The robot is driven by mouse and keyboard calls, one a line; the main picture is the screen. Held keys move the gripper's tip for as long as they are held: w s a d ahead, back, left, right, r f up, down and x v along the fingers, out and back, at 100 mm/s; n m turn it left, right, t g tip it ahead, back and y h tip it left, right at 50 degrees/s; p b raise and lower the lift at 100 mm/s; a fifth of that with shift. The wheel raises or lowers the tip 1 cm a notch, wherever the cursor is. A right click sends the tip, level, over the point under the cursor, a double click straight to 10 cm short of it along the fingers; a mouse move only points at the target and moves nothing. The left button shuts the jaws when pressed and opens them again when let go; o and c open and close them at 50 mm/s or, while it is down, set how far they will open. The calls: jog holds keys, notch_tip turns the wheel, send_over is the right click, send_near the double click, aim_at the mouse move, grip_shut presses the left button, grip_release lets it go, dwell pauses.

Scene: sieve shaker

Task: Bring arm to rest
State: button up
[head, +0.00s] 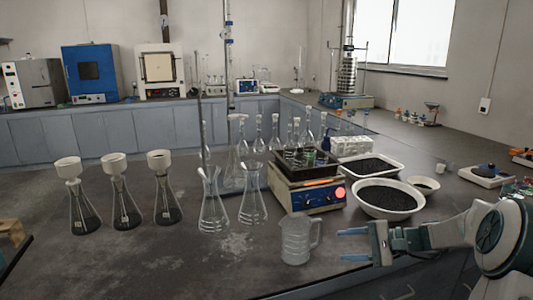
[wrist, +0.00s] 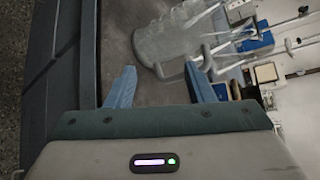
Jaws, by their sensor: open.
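My gripper (head: 354,245) reaches in from the right in the head view, low over the front edge of the bench, its two blue fingers apart with nothing between them. It also shows in the wrist view (wrist: 160,85), where the fingers are spread and empty. A clear beaker with a handle (head: 297,241) stands just to the left of the fingertips in the head view, apart from them as far as I can tell. In the wrist view the beaker (wrist: 165,45) appears beyond the fingers. The sieve shaker (head: 348,98) stands on the far bench near the window.
A blue and cream device (head: 312,198) with a dark rack sits behind the beaker. A white bowl of dark grains (head: 370,210) and a white tray (head: 395,176) lie to its right. Several flasks stand to the left. The bench front at left centre is clear.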

jog(key=s+a+r+n+g+h+p, duration=0.2)
jog(key=s+a+r+g+h+p, duration=0.15)
jog(key=s+a, duration=0.3)
jog(key=s+r+n+h+p, duration=0.3)
jog(key=s+r+h+p, duration=0.1)
jog(key=s, duration=0.6)
jog(key=s+r+n+t+h+p, duration=0.1)
jog(key=s+r+n+h+p, duration=0.3)
jog(key=s, duration=0.6)
jog(key=shift+s+a+r+h, duration=0.3)
jog(key=shift+r+h, duration=0.4)
jog(key=shift+h, duration=0.35)
